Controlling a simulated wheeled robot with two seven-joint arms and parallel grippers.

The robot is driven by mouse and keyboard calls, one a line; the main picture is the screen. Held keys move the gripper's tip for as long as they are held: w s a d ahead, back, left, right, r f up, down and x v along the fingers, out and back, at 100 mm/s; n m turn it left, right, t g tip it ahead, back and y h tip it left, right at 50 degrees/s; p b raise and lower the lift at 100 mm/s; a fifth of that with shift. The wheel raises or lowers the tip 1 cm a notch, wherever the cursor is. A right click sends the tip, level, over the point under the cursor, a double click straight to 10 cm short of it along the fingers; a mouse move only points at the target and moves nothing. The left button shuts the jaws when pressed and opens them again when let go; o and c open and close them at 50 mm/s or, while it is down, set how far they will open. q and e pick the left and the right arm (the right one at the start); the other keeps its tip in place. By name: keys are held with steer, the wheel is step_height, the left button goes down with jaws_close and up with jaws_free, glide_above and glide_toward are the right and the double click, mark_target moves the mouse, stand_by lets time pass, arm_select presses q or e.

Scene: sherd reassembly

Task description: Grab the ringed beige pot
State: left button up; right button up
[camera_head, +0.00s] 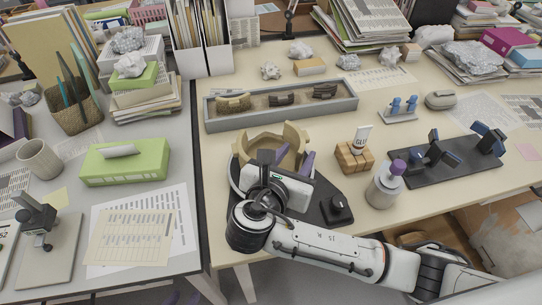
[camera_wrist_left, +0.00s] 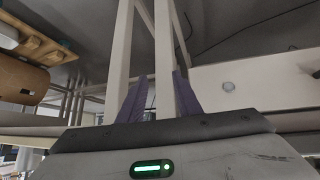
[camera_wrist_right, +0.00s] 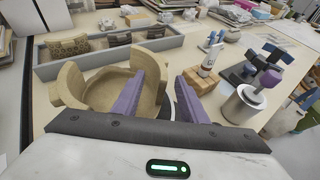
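The beige pot (camera_head: 297,140) is a broken open bowl with an uneven, gapped rim. It stands on the dark round turntable (camera_head: 330,205) near the table's front edge. It also shows in the right wrist view (camera_wrist_right: 105,92). My right gripper (camera_wrist_right: 161,75) is low over the pot, its purple fingers apart. One finger is over the bowl's inside and the other at its right side, with part of the wall seen between them. Contact is unclear. My left gripper (camera_wrist_left: 160,76) is open and empty below table height; its fingertips show at the head view's bottom edge (camera_head: 183,298).
A grey tray (camera_head: 290,115) with patterned sherds (camera_head: 233,102) lies behind the pot. A wooden block with a glue tube (camera_head: 354,155) and a metal canister (camera_head: 384,188) stand to the right. A green tissue box (camera_head: 125,163) is on the left grey table.

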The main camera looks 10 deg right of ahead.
steer(key=shift+x, duration=1.15)
steer(key=shift+s, duration=0.1)
jaws_close()
steer(key=shift+a, duration=0.1)
steer(key=shift+r, duration=0.1)
stand_by(0.4)
